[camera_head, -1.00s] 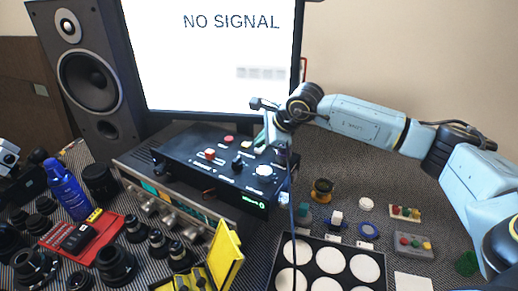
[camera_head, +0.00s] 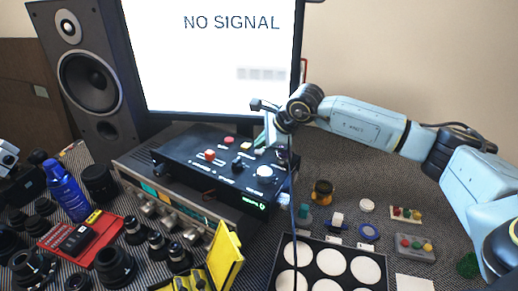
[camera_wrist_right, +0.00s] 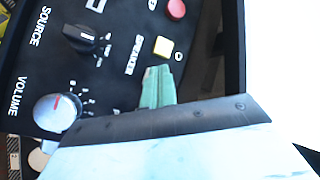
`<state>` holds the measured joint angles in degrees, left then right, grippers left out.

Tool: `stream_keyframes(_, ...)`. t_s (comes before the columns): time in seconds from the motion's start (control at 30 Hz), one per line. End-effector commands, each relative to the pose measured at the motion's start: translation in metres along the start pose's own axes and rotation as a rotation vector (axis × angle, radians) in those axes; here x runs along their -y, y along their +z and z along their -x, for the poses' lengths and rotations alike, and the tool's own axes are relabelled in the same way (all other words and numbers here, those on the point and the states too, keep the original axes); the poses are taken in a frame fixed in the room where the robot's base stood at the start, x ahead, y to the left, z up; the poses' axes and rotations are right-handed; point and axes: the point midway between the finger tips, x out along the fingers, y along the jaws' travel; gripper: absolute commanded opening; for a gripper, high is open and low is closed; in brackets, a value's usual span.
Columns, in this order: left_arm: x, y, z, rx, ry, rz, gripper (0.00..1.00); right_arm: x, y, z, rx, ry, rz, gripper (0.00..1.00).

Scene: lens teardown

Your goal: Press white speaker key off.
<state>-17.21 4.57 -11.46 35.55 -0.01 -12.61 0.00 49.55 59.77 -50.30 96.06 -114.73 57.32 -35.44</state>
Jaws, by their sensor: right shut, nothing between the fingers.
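The black control box (camera_head: 190,172) sits on a silver unit below the monitor. In the right wrist view, its speaker key (camera_wrist_right: 163,46) is a small pale yellow block beside the word SPEAKER. It shows in the head view as a small pale block (camera_head: 246,146). My right gripper (camera_wrist_right: 158,72) is shut and empty, its green fingertips just short of the key in the picture. Contact with the panel cannot be told. In the head view the right gripper (camera_head: 269,144) hangs over the box's right rear part.
Near the key are a red button (camera_wrist_right: 176,8), a black source knob (camera_wrist_right: 88,40) and a pale volume knob (camera_wrist_right: 57,112). The monitor (camera_head: 215,60) stands close behind. A black tray (camera_head: 330,243) with white discs lies in front at right.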

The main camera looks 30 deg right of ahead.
Motion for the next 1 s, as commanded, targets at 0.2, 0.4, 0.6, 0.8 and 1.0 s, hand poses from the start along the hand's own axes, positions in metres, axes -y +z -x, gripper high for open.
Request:
stream_keyframes(0.2, 0.0, 0.0, 0.0, 0.0, 0.0, 0.0, 0.36, -0.011, -0.007, -0.004, -0.019, 0.031, -0.005, 0.0)
stream_keyframes(0.4, 0.0, 0.0, 0.001, 0.0, 0.0, 0.0, 0.36, -0.011, -0.007, -0.004, -0.019, 0.03, -0.004, 0.0)
stream_keyframes(0.6, 0.0, -0.001, 0.01, 0.0, 0.0, 0.0, 0.36, -0.004, 0.0, 0.008, -0.017, 0.028, -0.003, 0.0)
stream_keyframes(0.8, 0.0, -0.002, 0.021, 0.0, 0.0, 0.0, 0.36, 0.007, 0.01, 0.026, -0.014, 0.022, -0.001, 0.0)
stream_keyframes(1.0, 0.001, -0.003, 0.032, 0.0, 0.0, 0.0, 0.36, 0.018, 0.02, 0.043, -0.011, 0.016, 0.0, 0.0)
